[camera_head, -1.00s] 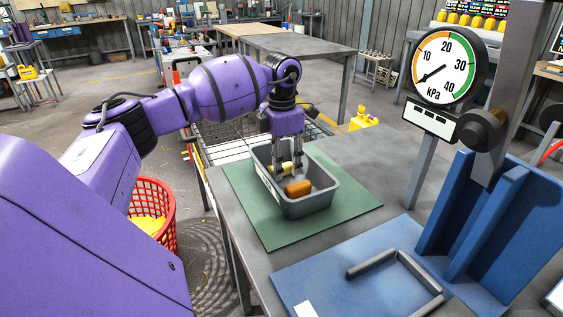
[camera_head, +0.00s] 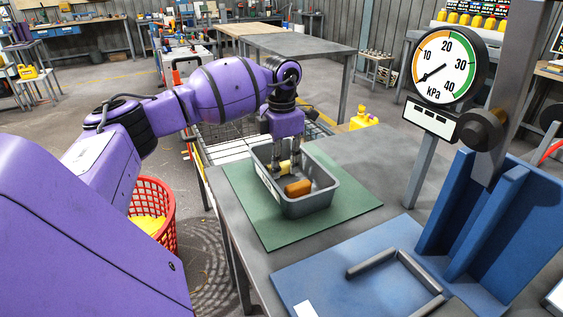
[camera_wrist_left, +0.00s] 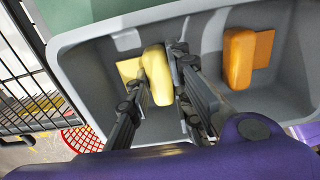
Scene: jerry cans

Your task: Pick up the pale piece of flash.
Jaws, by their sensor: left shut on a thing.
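The pale yellow piece of flash (camera_wrist_left: 157,75) is in a grey tray (camera_wrist_left: 75,45) in the left wrist view. My left gripper (camera_wrist_left: 160,75) reaches down into the tray and is shut on the pale piece, with a finger on each side of it. In the head view the pale piece (camera_head: 284,168) shows partly between the fingers of my left gripper (camera_head: 286,163). An orange piece (camera_wrist_left: 238,60) lies apart in the same tray; it also shows in the head view (camera_head: 298,188). My right gripper is not in view.
The tray stands on a green mat (camera_head: 245,200) on a grey bench. A blue press fixture (camera_head: 465,225) with a pressure gauge (camera_head: 447,66) stands at the right. A red basket (camera_head: 165,225) with yellow contents stands left of the bench.

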